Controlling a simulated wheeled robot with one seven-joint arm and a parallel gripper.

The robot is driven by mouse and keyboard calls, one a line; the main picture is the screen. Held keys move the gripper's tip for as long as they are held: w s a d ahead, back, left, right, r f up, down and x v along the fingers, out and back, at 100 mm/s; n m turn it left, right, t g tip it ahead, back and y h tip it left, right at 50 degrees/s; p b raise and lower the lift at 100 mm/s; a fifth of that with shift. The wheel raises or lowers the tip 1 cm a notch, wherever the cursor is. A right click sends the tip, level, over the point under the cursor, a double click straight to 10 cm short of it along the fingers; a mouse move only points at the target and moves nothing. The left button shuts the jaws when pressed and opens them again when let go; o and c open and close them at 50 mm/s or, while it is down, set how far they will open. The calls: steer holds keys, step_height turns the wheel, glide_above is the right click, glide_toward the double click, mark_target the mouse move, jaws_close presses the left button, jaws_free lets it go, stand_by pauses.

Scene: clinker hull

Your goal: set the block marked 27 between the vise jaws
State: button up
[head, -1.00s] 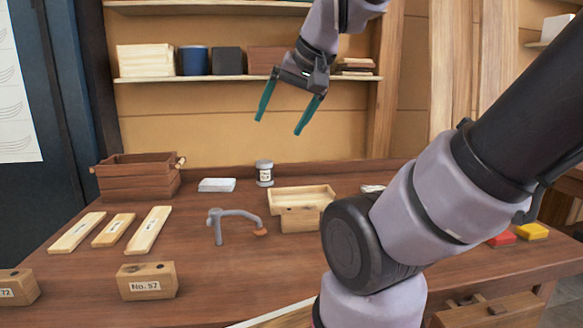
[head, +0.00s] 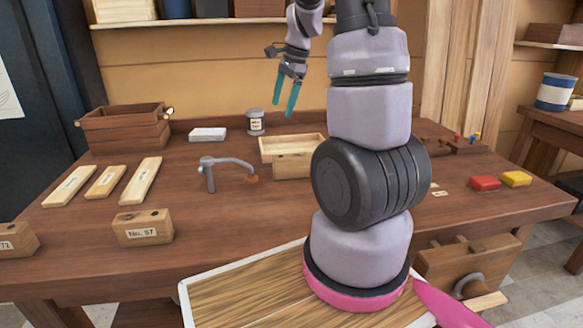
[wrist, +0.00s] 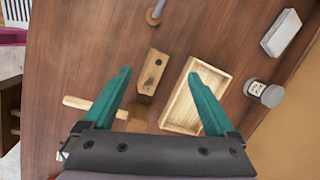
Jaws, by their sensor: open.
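My gripper (head: 282,112) is open and empty, high above the back of the bench in the head view. In the wrist view its fingers (wrist: 165,100) stand apart above a wooden block (wrist: 152,72) with dark holes. This block (head: 293,167) appears to sit in front of the shallow tray in the head view; I can read no number on it. A block marked No. 57 (head: 143,227) stands front left, and one reading 72 (head: 15,240) is cut off at the left edge. A wooden vise (head: 468,262) appears at the bench's front right, partly hidden; its jaw gap is unclear.
A shallow tray (head: 290,142), a jar (head: 255,122) and a grey holdfast (head: 208,175) stand mid-bench. A wooden crate (head: 124,133) and several slats (head: 105,182) are left. Red (head: 484,183) and yellow (head: 517,179) pieces lie right.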

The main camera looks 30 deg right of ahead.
steer(key=w+d+f+m+g, duration=0.2)
steer(key=w+d+f+m, duration=0.15)
steer(key=d+f, duration=0.4)
glide_above(291, 156)
steer(key=d, duration=0.1)
steer(key=shift+m+h, duration=0.25)
steer(key=shift+h, duration=0.05)
steer(key=f, duration=0.6)
steer(key=shift+w+d+f, duration=0.15)
steer(key=shift+w+f, duration=0.1)
steer(key=shift+w, duration=0.05)
steer(key=shift+s+a+f, duration=0.1)
steer(key=shift+a+f, duration=0.1)
steer(key=shift+f, duration=0.85)
steer(key=shift+s+a+f, duration=0.1)
steer(key=shift+a+f, duration=0.05)
steer(key=shift+f, duration=0.9)
steer(key=shift+a+f, duration=0.2)
steer(key=shift+f, duration=0.85)
jaws_close()
